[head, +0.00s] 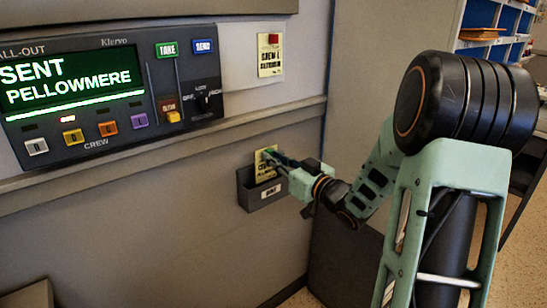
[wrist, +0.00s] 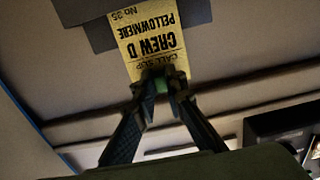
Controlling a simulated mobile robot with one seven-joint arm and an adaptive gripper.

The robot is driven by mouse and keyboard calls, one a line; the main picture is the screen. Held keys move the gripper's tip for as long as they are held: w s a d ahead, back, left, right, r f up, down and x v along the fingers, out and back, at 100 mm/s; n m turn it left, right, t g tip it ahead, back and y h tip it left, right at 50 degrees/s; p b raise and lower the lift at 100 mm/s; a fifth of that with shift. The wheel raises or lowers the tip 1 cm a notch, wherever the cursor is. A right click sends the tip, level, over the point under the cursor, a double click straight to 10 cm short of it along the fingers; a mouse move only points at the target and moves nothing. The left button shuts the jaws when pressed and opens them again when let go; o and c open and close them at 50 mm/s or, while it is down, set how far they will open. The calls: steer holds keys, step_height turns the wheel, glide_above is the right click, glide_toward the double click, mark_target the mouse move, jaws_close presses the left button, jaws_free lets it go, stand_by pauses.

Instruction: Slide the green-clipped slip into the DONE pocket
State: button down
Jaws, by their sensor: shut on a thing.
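A yellow call slip (head: 264,172) is upright at the mouth of the small dark grey pocket (head: 258,199) on the wall. The pocket has a white label, too small to read surely. In the wrist view the slip (wrist: 150,42) reads CREW D, PELLOWMERE, upside down. My gripper (head: 284,165) is shut on the green clip (wrist: 162,85) at the slip's upper end. The slip's lower end meets the pocket's mouth in the head view; how deep it sits inside I cannot tell. The pocket also shows behind the slip in the wrist view (wrist: 84,10).
A call-out console (head: 110,95) with a lit screen, reading SENT PELLOWMERE, is on the wall above left. Another slip with a red clip (head: 270,56) hangs above the pocket. A ledge (head: 160,150) runs between. Blue shelves (head: 490,30) stand at far right.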

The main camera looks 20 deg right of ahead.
mark_target(267, 169)
steer(key=shift+f+b, duration=1.95)
steer(key=shift+f, duration=0.65)
steer(key=c, duration=1.9)
jaws_free()
